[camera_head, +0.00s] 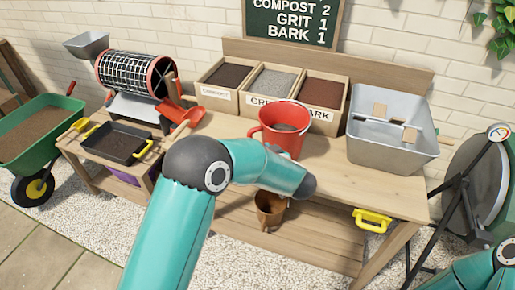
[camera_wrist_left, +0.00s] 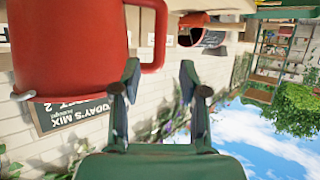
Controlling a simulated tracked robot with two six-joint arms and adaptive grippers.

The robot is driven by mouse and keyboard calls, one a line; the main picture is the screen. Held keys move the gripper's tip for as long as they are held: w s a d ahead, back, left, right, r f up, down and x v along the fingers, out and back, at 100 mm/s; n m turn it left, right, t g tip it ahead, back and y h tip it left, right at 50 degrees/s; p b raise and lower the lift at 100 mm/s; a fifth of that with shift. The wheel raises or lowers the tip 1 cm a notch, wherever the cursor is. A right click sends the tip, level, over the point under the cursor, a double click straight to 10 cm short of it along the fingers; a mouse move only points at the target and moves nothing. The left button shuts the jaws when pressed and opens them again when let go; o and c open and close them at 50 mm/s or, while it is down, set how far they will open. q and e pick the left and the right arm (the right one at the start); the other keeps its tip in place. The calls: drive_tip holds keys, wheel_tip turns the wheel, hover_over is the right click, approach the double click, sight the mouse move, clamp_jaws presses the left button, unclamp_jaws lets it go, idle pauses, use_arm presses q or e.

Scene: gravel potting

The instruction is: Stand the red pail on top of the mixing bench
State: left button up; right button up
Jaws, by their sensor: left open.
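The red pail (camera_head: 286,138) is upright at the front middle of the mixing bench (camera_head: 335,172), with its handle towards the left. Its base looks to be on the bench top, but my left arm covers part of the lower edge. In the left wrist view, which is upside down, the pail (camera_wrist_left: 70,50) is large and close at the upper left. My left gripper (camera_wrist_left: 158,75) is open and empty, with its fingers beside the pail's handle. In the head view my left arm hides this gripper. My right gripper is out of view.
Labelled bins (camera_head: 308,73) of compost, grit and bark line the back. A grey tub (camera_head: 390,140) stands right of the pail. A brown pot (camera_head: 270,207) is below.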

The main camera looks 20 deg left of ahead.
use_arm(q)
drive_tip(key=s+d+f+m+g+h, duration=0.15)
drive_tip(key=s+f+h, duration=0.3)
drive_tip(key=f, duration=0.45)
drive_tip(key=s+f+m+h, duration=0.3)
drive_tip(key=s+f, duration=0.2)
drive_tip(key=f, duration=0.4)
drive_tip(key=s+d+f+g+h, duration=0.1)
drive_tip(key=s+f+g, duration=0.1)
drive_tip(key=s, duration=0.6)
drive_tip(key=s+d+f+m+g+h, duration=0.1)
drive_tip(key=s+d+f+g+h, duration=0.1)
drive_tip(key=s, duration=0.6)
drive_tip(key=s+d+f+m+g+h, duration=0.1)
drive_tip(key=s+f+g, duration=0.3)
drive_tip(key=s, duration=0.4)
drive_tip(key=shift+s+d+h, duration=0.25)
drive_tip(key=shift+s+h, duration=0.15)
drive_tip(key=shift+h, duration=0.35)
